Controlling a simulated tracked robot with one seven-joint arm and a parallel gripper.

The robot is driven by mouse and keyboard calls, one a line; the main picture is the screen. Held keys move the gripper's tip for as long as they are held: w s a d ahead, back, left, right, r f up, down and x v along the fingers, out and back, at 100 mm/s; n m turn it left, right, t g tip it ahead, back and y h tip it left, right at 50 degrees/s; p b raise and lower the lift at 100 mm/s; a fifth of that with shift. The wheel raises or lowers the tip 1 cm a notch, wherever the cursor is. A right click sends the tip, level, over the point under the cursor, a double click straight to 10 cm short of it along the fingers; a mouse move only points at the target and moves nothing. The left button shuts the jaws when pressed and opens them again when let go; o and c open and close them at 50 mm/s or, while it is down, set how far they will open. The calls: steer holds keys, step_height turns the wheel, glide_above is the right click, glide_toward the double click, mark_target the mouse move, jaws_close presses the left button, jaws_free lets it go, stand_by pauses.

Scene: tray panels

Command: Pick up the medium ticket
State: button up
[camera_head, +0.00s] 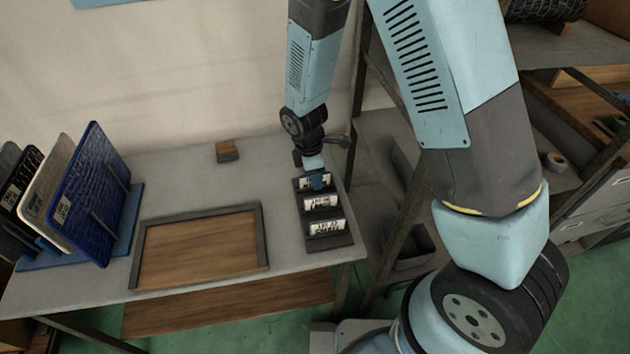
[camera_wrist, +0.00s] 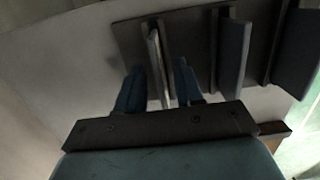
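Three white tickets with dark print stand in a row in a dark slotted holder (camera_head: 343,240): a far one (camera_head: 301,184), a middle one (camera_head: 321,202) and a near one (camera_head: 327,226). I cannot tell from their sizes which is the medium ticket. My gripper (camera_head: 318,181) is at the far ticket, with a blue finger in front of its face. In the wrist view my gripper (camera_wrist: 161,72) is open, its two blue fingers on either side of the thin upright far ticket (camera_wrist: 155,60). Gaps show between the fingers and the ticket. The fingers hide part of the ticket's face.
A wooden tray (camera_head: 200,250) with a dark rim lies left of the holder on the grey table (camera_head: 190,180). A rack (camera_head: 125,225) with several upright panels stands at the far left. A small brown block (camera_head: 227,150) lies near the wall. Metal shelving stands right.

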stand_by(0.3)
jaws_close()
stand_by(0.3)
